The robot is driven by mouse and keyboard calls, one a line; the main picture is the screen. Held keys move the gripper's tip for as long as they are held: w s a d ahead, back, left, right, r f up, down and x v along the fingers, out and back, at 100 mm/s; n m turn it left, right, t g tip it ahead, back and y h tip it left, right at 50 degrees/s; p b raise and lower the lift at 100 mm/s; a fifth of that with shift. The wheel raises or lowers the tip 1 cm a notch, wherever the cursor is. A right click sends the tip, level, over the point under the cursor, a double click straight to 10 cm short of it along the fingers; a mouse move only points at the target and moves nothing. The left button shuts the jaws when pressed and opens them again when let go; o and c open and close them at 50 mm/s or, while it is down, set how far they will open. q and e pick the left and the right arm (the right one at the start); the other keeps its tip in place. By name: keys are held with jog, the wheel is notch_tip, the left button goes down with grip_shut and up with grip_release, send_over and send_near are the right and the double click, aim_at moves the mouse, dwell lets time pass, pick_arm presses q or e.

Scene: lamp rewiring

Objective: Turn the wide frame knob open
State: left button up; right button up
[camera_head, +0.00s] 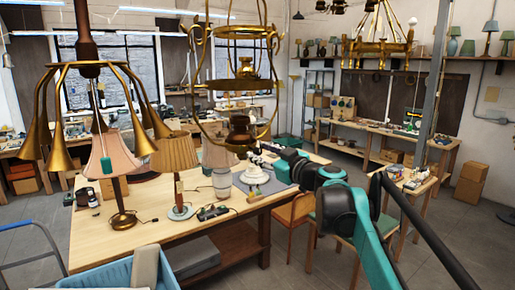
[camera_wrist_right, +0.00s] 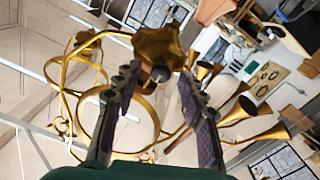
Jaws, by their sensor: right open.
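The wide frame (camera_head: 275,75) is a hanging brass frame with curved side bars and round tiers, in the upper middle of the head view. In the right wrist view its brass bars (camera_wrist_right: 66,75) cross the left half. A small dark knob (camera_wrist_right: 160,73) sits there below a gold faceted piece (camera_wrist_right: 158,47). My right gripper (camera_wrist_right: 158,82) is open, with one finger on each side of the knob. I cannot tell whether either finger touches it. In the head view my right arm reaches from the lower right toward the frame's bottom; its fingertips are hard to make out. My left gripper is not in view.
A brass fixture with several horn-shaped arms (camera_head: 62,110) hangs at the left. Below, a wooden table (camera_head: 150,228) carries a pleated-shade lamp (camera_head: 174,152), a pink-shade lamp (camera_head: 112,155) and a pale jar (camera_head: 222,182). A blue bin (camera_head: 105,277) stands in front. A chair (camera_head: 293,215) stands right of the table.

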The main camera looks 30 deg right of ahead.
jog(key=w, duration=0.2)
jog(key=shift+w, duration=0.35)
jog(key=shift+a, duration=0.1)
grip_shut()
